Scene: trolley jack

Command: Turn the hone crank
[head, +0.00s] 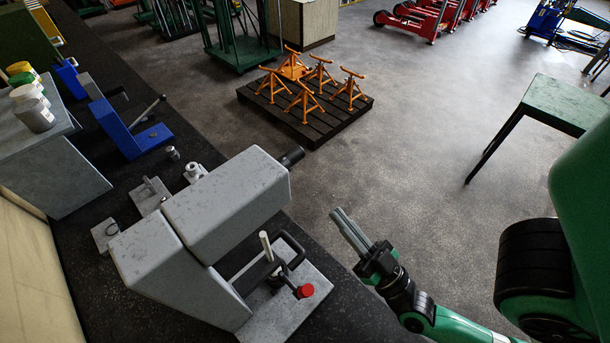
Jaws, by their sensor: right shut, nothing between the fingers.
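The grey speckled hone machine (225,200) stands on the dark bench. On its light base plate (315,312) at the front is a small black crank arm (288,281) with a red knob (305,290) at its end. A pale upright pin (266,246) and a curved black handle (297,245) are close behind it. My right gripper (340,213) is shut and empty, to the right of the machine, with its fingers pointing up-left. It is apart from the crank. My left gripper is not in view.
A blue bench device with a lever (135,135) and small grey metal parts (150,195) lie on the bench behind the machine. A dark pallet (320,125) holds orange stands. A green-topped table (565,103) is at right. The floor between is clear.

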